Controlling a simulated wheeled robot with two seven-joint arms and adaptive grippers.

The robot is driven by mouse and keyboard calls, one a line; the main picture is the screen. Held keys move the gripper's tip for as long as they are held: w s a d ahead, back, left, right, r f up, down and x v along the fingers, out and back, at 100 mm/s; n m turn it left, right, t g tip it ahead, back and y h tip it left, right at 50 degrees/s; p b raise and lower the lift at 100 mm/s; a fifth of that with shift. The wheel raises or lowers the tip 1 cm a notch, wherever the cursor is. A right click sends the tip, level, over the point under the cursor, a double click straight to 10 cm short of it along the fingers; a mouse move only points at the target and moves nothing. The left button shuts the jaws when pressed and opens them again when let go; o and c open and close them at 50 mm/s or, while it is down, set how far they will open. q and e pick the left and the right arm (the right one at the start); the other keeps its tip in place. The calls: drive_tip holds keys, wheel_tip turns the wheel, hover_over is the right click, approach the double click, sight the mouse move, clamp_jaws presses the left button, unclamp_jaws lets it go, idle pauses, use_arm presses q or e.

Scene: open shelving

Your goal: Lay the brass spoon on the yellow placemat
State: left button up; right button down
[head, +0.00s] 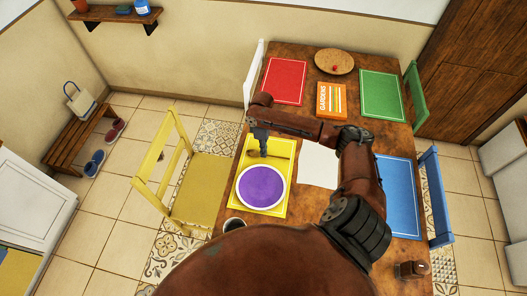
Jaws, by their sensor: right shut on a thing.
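The yellow placemat (279,171) lies on the left side of the wooden table, by the yellow chair. A purple plate with a white rim (262,187) sits on its front part. My right gripper (263,154) points down over the back part of the placemat, behind the plate. It is shut on a thin, dark, brass-coloured piece, which looks like the brass spoon (281,157). The spoon is small here and partly hidden by the fingers. I cannot tell whether it touches the placemat.
Red (285,81), green (382,95) and blue (397,184) placemats lie around the table. An orange book (331,99) and a round wooden board (334,61) are at the back. A dark cup (233,225) stands near the front left edge. My right arm crosses the middle.

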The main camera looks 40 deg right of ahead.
drive_tip(key=c, duration=2.6)
unclamp_jaws()
drive_tip(key=shift+f, duration=0.1)
drive_tip(key=o, duration=0.5)
use_arm(q)
drive_tip(key=shift+w, duration=0.85)
